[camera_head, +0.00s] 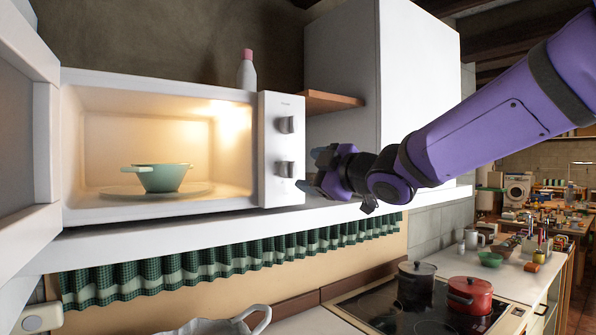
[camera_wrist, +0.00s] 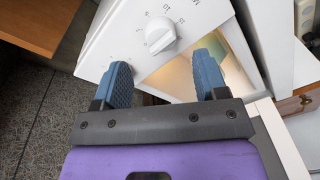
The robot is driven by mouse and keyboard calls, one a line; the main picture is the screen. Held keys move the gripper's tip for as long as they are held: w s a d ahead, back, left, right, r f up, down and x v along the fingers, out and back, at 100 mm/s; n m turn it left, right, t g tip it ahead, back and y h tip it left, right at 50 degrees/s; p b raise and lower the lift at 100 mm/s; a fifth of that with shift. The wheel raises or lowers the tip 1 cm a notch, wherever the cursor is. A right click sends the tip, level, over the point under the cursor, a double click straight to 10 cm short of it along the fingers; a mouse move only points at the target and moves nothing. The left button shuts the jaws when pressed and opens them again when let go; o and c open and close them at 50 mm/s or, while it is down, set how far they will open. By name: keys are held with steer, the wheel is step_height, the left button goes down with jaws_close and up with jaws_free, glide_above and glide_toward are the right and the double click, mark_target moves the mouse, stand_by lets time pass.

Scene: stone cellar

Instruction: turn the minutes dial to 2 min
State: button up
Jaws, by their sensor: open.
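The white microwave (camera_head: 160,75) stands on a shelf with its door open to the left. Its panel has an upper knob (camera_head: 286,124) and a lower knob (camera_head: 286,169). In the wrist view one white dial (camera_wrist: 160,35) with printed numbers around it, 10 among them, lies just beyond my fingertips. Its setting is too small to read surely. My gripper (camera_head: 315,172) is right of the panel, at about the lower knob's height. It is open and empty, and its two blue fingers (camera_wrist: 163,72) are apart with the dial between and ahead of them, not touching it.
A green two-handled pot (camera_head: 162,178) sits on the plate inside the lit microwave. A bottle with a pink cap (camera_head: 247,70) stands on top. A wall cabinet (camera_head: 375,75) and wooden shelf (camera_head: 330,101) are close behind my gripper. Below is a hob with a red pot (camera_head: 470,296).

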mark_target(295, 170)
steer(key=shift+x, duration=2.75)
steer(key=c, duration=0.9)
